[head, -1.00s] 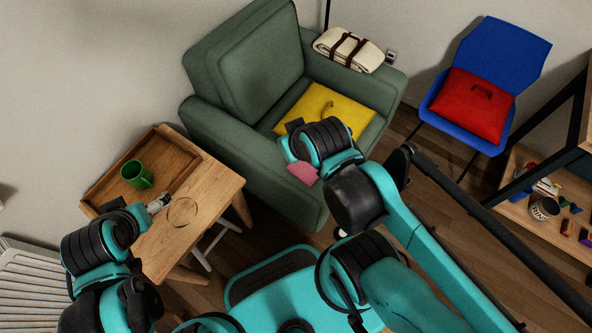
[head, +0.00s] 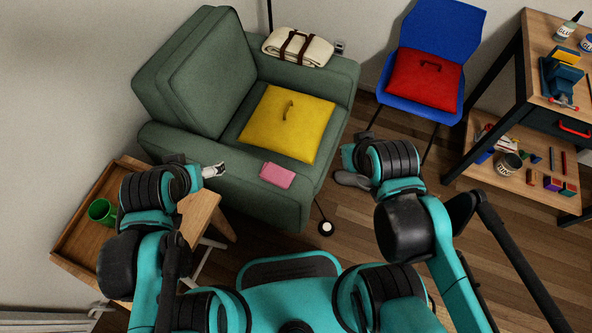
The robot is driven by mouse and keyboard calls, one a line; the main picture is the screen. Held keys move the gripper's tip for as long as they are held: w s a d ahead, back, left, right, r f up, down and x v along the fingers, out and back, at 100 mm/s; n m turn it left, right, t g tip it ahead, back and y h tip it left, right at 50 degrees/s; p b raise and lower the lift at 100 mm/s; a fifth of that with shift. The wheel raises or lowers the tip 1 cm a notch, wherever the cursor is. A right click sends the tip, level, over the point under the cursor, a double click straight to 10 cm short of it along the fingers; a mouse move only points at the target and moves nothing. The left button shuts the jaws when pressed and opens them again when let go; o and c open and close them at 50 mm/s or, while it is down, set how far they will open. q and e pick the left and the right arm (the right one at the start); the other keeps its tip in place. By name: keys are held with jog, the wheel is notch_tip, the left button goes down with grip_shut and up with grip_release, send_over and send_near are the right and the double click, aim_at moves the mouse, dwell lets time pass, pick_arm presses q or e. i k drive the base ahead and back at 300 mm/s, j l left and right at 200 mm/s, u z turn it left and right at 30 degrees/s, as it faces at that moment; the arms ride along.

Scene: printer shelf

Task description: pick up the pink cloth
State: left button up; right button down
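The pink cloth (head: 277,175) is a small folded rectangle. It lies flat on the near armrest of the green armchair (head: 185,85), in full view. My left gripper (head: 213,171) is left of the cloth and apart from it, by the outer side of that armrest; whether its light grey fingertips are parted is too small to tell. My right gripper (head: 364,137) is right of the cloth and apart from it, beyond the chair's front; my wrist hides most of it, so its opening is unclear.
A yellow cushion (head: 285,124) lies on the armchair seat and a rolled cream blanket (head: 297,48) on the far armrest. A green mug (head: 102,211) stands in a wooden tray (head: 68,242) at left. A blue chair (head: 440,30) holds a red cushion (head: 424,78).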

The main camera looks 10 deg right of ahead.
aim_at(271, 173)
jog(key=k+l+z, duration=0.15)
jog(key=l, duration=0.5)
jog(key=l+z, duration=0.1)
jog(key=l, duration=0.55)
jog(key=k, duration=0.05)
